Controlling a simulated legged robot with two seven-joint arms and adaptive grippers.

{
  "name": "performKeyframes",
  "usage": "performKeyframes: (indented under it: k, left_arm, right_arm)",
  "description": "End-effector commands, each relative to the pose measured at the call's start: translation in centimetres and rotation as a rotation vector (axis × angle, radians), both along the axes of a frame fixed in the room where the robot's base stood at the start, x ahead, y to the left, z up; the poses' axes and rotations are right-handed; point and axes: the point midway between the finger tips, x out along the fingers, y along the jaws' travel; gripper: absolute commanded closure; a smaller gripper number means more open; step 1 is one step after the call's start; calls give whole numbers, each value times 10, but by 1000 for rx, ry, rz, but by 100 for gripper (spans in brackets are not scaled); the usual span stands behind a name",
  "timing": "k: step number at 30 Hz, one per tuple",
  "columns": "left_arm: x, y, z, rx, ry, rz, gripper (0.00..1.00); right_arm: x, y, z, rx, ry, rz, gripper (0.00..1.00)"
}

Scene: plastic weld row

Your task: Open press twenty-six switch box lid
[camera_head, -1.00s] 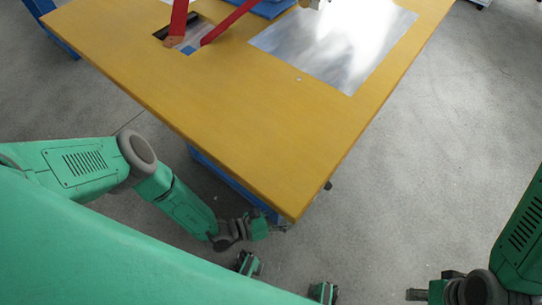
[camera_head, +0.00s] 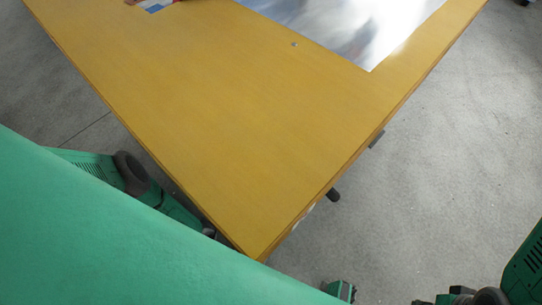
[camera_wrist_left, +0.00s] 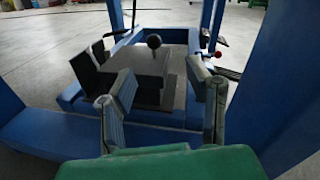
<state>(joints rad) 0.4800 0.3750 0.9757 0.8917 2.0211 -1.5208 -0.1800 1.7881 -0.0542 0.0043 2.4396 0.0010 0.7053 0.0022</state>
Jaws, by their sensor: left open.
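My left gripper (camera_wrist_left: 165,108) is open in the left wrist view, its two dark pads apart with nothing between them. In the head view my left arm's jaws are hidden behind the table corner and my body. Part of my right arm shows at the lower right; its jaws cannot be made out.
A yellow tabletop (camera_head: 215,110) fills the middle of the head view, with a shiny metal sheet (camera_head: 345,25) at its back. Its near corner is close to my body. Blue posts (camera_wrist_left: 278,75) stand around the grey body in the left wrist view.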

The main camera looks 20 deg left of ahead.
Motion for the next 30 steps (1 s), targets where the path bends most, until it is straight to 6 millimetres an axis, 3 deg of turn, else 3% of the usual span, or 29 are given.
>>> performKeyframes:
  k: [1, 8, 24, 30]
  left_arm:
    - [-1, 3, -14, 2, -1, 6, 55]
    - [7, 6, -20, 1, -6, 16, 55]
    - [109, -10, -20, 2, -8, 14, 55]
    - [130, -12, -20, 2, -6, 14, 55]
  right_arm:
    - [0, 0, -13, 0, 0, 0, 60]
    - [0, 0, -20, 0, 0, 1, 60]
    - [0, 0, -51, 0, 0, 0, 60]
    - [-1, 0, -58, 0, 0, 0, 60]
